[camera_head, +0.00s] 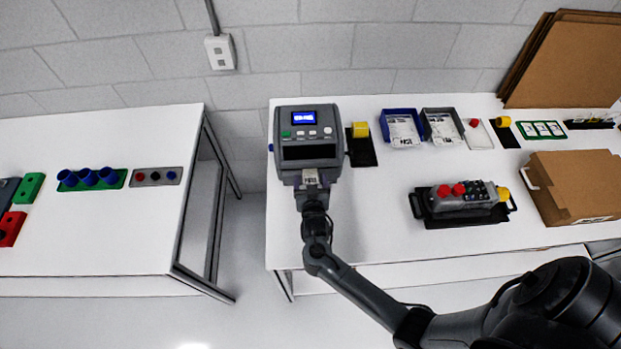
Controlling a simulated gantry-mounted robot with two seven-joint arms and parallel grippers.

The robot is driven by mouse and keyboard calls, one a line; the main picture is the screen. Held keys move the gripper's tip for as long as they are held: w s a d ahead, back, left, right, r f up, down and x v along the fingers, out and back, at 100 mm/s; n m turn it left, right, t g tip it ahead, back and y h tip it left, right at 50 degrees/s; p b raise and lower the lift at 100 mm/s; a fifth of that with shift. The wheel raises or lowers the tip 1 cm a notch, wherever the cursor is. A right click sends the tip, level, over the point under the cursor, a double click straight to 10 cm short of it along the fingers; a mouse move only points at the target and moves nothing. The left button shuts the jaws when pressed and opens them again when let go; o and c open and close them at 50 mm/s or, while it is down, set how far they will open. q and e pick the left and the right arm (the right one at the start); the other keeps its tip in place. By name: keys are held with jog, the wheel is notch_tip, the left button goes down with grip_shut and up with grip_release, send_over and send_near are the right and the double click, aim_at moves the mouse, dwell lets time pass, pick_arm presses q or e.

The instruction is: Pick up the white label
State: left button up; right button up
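A small white label (310,176) with dark print shows at the lower front of the grey label printer (308,122). My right gripper (311,189) is right at the label, reaching up from below. The fingers are small and dark here, so I cannot tell whether they are closed on the label or only beside it. The printer has a lit blue screen and a dark front slot. My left gripper is not in view.
Right of the printer are a yellow roll on a black stand (361,144), a blue tray (402,128) and a grey tray (441,126) with printed sheets. A control box (461,203) and cardboard box (572,187) stand farther right. A gap separates the left table (95,230).

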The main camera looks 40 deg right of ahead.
jog(key=c, duration=0.9)
jog(key=shift+r, duration=0.1)
jog(key=shift+c, duration=0.2)
jog(key=shift+r, duration=0.75)
notch_tip(320, 180, up, 3)
jog(key=shift+f, duration=0.15)
jog(key=d+r, duration=0.2)
jog(key=d, duration=0.1)
jog(key=s+d+r, duration=0.1)
jog(key=d+r, duration=0.1)
jog(key=d, duration=0.2)
jog(key=s+d+r+b, duration=0.1)
jog(key=d+r, duration=0.1)
jog(key=d, duration=0.1)
jog(key=shift+s+d, duration=0.15)
jog(key=shift+d, duration=0.1)
jog(key=shift+s+d+r, duration=0.1)
jog(key=shift+d+r, duration=0.25)
jog(key=shift+d, duration=0.1)
